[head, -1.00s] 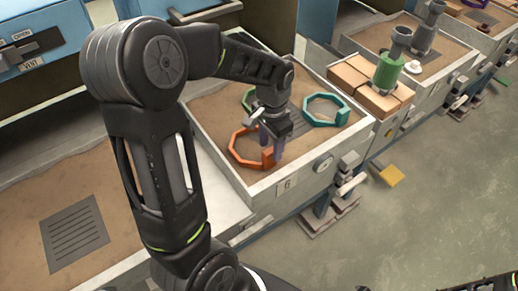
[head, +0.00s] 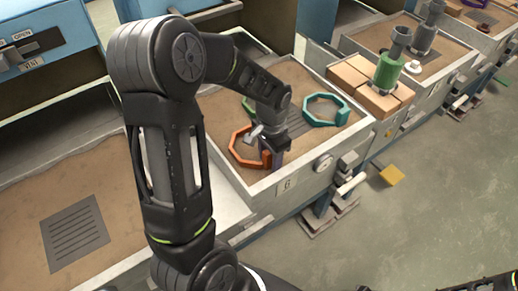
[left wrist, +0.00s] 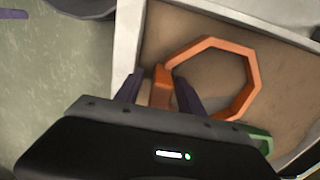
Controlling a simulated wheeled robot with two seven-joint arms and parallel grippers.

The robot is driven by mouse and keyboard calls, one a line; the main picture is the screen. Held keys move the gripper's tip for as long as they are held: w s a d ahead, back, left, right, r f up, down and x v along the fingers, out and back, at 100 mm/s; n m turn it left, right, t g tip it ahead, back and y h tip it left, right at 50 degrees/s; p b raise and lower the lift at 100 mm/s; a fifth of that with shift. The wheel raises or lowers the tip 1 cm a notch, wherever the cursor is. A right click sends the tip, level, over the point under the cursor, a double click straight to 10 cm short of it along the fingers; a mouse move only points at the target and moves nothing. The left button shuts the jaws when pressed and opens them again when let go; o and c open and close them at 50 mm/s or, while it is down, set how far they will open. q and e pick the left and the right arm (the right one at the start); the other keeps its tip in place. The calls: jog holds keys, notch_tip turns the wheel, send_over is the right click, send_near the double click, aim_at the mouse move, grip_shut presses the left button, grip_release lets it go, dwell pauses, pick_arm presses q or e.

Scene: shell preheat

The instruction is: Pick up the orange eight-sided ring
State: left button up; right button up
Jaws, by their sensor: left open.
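The orange eight-sided ring (head: 235,152) lies on the sand in the near left part of the box marked 6 (head: 290,183). It has a thick block at one side. My left gripper (head: 272,158) is low over that block, pointing down. In the left wrist view my left gripper (left wrist: 160,90) is open, with one dark finger on each side of the block of the orange ring (left wrist: 251,75). Its lower edge is hidden behind the gripper body. My right gripper is not in view.
A teal ring (head: 310,115) lies to the right in the same box, and a green ring (head: 247,103) behind is partly hidden by my arm. Box walls stand close around.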

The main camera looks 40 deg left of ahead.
pick_arm(q)
jog(key=shift+c, duration=0.4)
grip_shut()
dwell(1.2)
